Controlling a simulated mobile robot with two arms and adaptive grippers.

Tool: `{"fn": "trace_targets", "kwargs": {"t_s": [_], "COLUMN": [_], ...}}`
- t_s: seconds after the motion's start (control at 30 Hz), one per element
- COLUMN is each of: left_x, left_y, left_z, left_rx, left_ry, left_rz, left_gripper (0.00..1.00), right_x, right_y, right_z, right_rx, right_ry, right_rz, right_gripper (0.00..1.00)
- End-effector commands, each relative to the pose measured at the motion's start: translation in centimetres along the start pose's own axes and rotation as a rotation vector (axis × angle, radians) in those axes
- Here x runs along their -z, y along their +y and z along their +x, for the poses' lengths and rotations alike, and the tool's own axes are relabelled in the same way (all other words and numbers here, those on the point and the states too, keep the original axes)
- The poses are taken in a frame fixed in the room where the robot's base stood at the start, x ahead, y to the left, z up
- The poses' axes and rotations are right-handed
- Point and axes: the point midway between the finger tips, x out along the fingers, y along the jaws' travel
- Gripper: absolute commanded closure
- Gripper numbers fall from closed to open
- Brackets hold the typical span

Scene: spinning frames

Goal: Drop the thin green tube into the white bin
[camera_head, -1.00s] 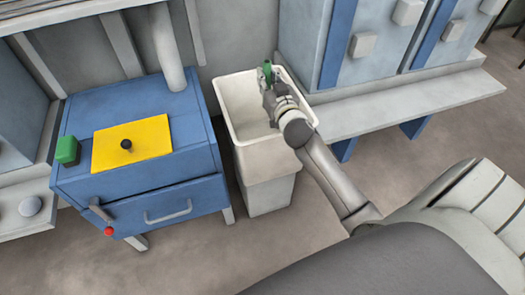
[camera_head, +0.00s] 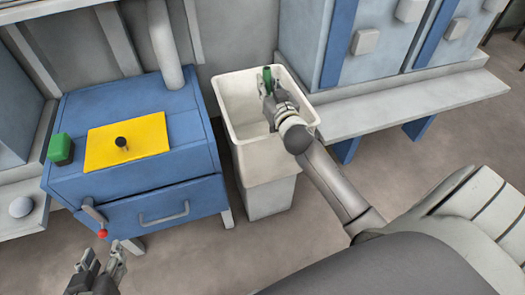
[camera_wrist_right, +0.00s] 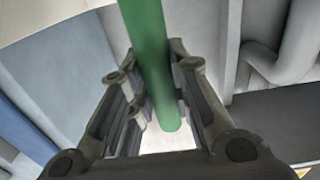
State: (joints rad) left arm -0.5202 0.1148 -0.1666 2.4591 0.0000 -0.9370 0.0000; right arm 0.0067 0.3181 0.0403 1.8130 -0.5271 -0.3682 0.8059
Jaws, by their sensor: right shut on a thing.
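The thin green tube (camera_head: 267,77) stands roughly upright between the fingers of my right gripper (camera_head: 268,92), over the white bin (camera_head: 236,133). In the right wrist view the tube (camera_wrist_right: 149,55) runs between the two fingers of the gripper (camera_wrist_right: 152,98), which is shut on it. The bin is open at the top, and the part of its inside that shows looks empty; my arm hides its right part. My left gripper (camera_head: 102,262) is at the bottom left of the head view, with its fingers apart and nothing between them.
A blue cabinet (camera_head: 192,190) with a yellow plate (camera_head: 127,141), a green block (camera_head: 60,149) and a red-tipped lever (camera_head: 98,222) stands left of the bin. A grey bench (camera_head: 410,105) and tall cabinets are on the right. The floor in front is clear.

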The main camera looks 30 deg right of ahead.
Motion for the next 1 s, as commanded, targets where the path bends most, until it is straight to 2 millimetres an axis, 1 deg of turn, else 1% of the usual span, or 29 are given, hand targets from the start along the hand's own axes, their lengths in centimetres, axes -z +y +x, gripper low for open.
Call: {"fn": "trace_targets", "kwargs": {"t_s": [0.2, 0.4, 0.6, 0.83, 0.87, 1.0], "left_x": [3.0, 4.8, 5.5, 5.6, 5.6, 5.6], "left_y": [0.4, 0.7, 0.7, 0.7, 0.7, 0.7], "left_z": [0.4, 0.3, 0.2, 0.2, 0.2, 0.2], "left_rx": [-0.01, -0.015, -0.016, -0.016, -0.016, -0.016], "left_ry": [0.154, 0.246, 0.279, 0.28, 0.28, 0.28], "left_rz": [0.001, 0.001, 0.001, 0.001, 0.001, 0.001], "left_gripper": [0.6, 0.6, 0.6, 0.6, 0.6, 0.6], "right_x": [-0.8, -1.1, -1.1, -1.1, -1.1, -1.1], "right_y": [0.0, 0.0, 0.0, 0.0, 0.0, 0.0], "right_z": [0.0, 0.0, 0.0, 0.0, 0.0, 0.0], "right_rx": [0.0, 0.0, 0.0, 0.0, 0.0, 0.0], "right_ry": [0.0, 0.0, 0.0, 0.0, 0.0, 0.0], "right_rz": [0.0, 0.001, 0.001, 0.001, 0.001, 0.001], "right_gripper": [0.97, 0.97, 0.97, 0.97, 0.77, 0.59]}}
